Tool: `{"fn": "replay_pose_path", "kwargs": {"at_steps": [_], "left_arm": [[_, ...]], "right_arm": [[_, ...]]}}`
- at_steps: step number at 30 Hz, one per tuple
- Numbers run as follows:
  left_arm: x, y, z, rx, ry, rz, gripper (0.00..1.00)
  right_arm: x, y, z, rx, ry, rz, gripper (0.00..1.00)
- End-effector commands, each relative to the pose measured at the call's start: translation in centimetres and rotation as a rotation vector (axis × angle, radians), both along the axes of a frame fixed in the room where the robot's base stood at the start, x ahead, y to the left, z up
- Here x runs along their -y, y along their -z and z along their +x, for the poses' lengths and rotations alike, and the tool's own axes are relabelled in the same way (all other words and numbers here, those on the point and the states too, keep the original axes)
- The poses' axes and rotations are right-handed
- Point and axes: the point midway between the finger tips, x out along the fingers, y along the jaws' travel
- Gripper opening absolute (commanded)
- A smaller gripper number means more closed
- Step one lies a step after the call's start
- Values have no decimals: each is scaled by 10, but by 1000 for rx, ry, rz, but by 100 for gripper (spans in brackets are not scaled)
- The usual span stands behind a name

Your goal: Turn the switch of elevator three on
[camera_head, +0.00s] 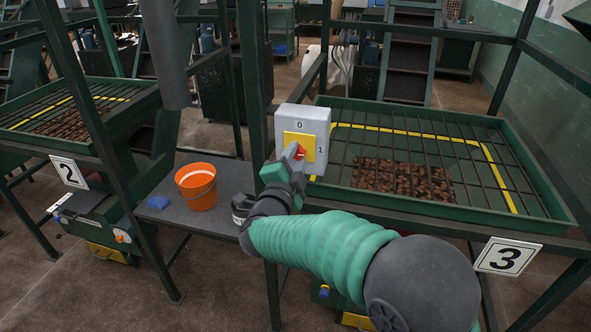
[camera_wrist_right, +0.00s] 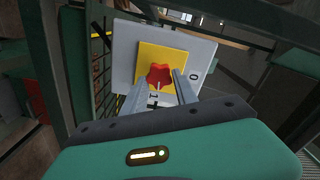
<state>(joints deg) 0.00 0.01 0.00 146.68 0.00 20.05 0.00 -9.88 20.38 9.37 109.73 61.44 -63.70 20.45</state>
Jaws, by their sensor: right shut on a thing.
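The switch box (camera_head: 312,116) is light grey with a yellow plate and a red knob (camera_head: 301,152). It is fixed on a dark green post at the left corner of the tray marked 3. A "0" is above the plate and a "1" at its right. My right gripper (camera_head: 293,157) is at the knob, its fingers shut on it. In the right wrist view, the red knob (camera_wrist_right: 159,77) sits between the two fingers of the right gripper (camera_wrist_right: 160,88). Which mark the knob points to I cannot tell. My left gripper is out of view.
The number 3 sign (camera_head: 507,257) hangs on the front of a green grated tray (camera_head: 545,205) holding brown lumps. An orange bucket (camera_head: 196,187) and a blue cloth (camera_head: 158,202) are on a grey bench left of the post. A number 2 sign (camera_head: 69,173) marks another tray.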

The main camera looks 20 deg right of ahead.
Motion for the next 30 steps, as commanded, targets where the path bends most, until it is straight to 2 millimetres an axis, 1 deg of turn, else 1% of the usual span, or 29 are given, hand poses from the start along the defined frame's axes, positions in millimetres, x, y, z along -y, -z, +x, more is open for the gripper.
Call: {"fn": "replay_pose_path", "kwargs": {"at_steps": [1,7,13,25,26,30], "left_arm": [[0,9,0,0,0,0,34],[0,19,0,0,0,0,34],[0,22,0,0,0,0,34],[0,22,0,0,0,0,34],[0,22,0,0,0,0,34],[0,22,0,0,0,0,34]], "right_arm": [[0,4,0,14,-2,22,0],[-1,3,0,59,-3,90,0],[-1,1,1,78,-3,120,0],[-1,0,1,81,-3,126,0],[-1,0,1,81,-3,126,37],[0,0,0,81,-2,125,55]]}}
